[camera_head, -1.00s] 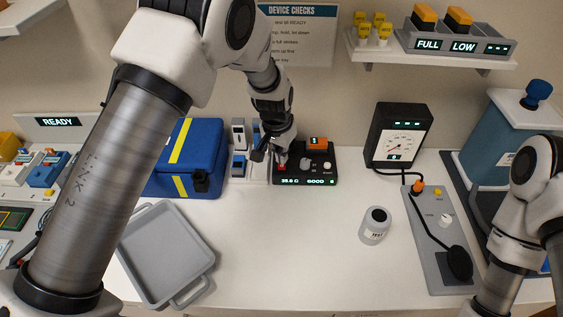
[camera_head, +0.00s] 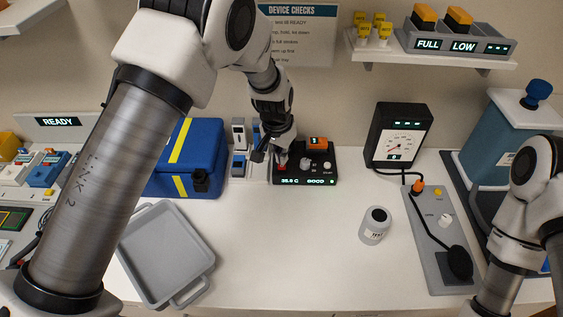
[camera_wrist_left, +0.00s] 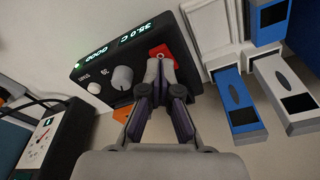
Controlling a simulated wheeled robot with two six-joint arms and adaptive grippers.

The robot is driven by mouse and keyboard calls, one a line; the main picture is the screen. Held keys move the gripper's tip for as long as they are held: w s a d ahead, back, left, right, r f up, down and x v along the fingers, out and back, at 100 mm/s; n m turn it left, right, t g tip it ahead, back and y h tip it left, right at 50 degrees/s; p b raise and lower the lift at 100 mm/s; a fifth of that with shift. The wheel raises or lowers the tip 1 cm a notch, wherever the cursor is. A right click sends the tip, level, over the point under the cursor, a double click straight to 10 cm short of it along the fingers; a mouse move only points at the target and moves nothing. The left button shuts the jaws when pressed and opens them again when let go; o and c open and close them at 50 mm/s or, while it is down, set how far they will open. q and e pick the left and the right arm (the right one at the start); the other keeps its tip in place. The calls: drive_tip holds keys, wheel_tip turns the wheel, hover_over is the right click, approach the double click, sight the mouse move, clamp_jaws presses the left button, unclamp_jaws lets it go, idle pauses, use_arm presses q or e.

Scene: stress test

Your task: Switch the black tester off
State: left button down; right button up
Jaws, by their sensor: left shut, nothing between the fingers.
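The black tester (camera_head: 318,160) stands on the bench against the wall. Its display is lit and reads a temperature and GOOD. It has a grey knob (camera_wrist_left: 122,77) and a red switch (camera_wrist_left: 162,51) at one end of its panel. In the wrist view the shut, empty fingertips of my left gripper (camera_wrist_left: 158,68) are right at the red switch and partly cover it; I cannot tell whether they touch it. In the head view my left gripper (camera_head: 278,157) reaches down over the tester's left end. My right gripper is out of view.
A blue case (camera_head: 205,150) and upright blue-and-white units (camera_wrist_left: 230,100) stand close left of the tester. An orange block (camera_head: 318,143) sits at the tester's back.

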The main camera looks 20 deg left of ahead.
sight(281, 167)
use_arm(q)
drive_tip(key=shift+f+b, duration=0.45)
drive_tip(key=shift+f, duration=0.55)
idle(0.3)
wheel_tip(281, 167, up, 7)
drive_tip(key=p, duration=0.6)
idle(0.4)
drive_tip(key=shift+s, duration=0.1)
